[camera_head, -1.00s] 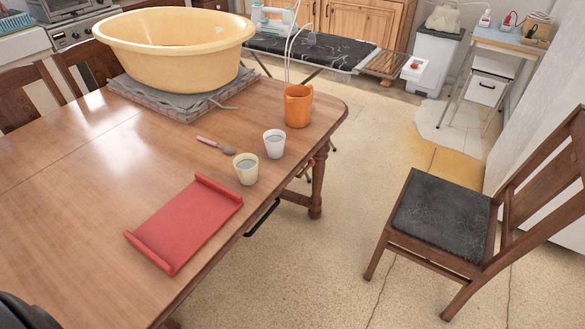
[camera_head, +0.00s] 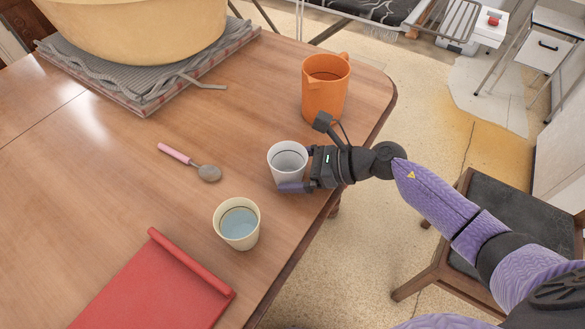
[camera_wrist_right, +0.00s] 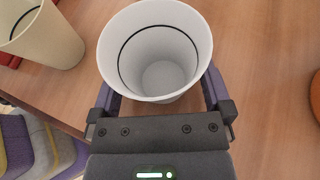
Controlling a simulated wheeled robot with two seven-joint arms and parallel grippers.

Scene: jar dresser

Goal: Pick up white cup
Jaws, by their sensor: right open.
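The white cup (camera_head: 287,163) stands upright on the wooden table near its right edge. It fills the middle of the right wrist view (camera_wrist_right: 155,55) and looks empty, with a dark ring inside. My right gripper (camera_head: 297,170) comes in from the right. Its fingers are open, one on each side of the cup; I cannot tell whether they touch it. My left gripper is not in view.
A cream cup (camera_head: 237,224) holding pale liquid stands close in front. An orange pitcher (camera_head: 325,88) stands behind. A pink-handled spoon (camera_head: 190,162) and a red tray (camera_head: 155,290) lie to the left. A large yellow basin (camera_head: 130,25) sits farther back. A chair (camera_head: 490,215) stands at right.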

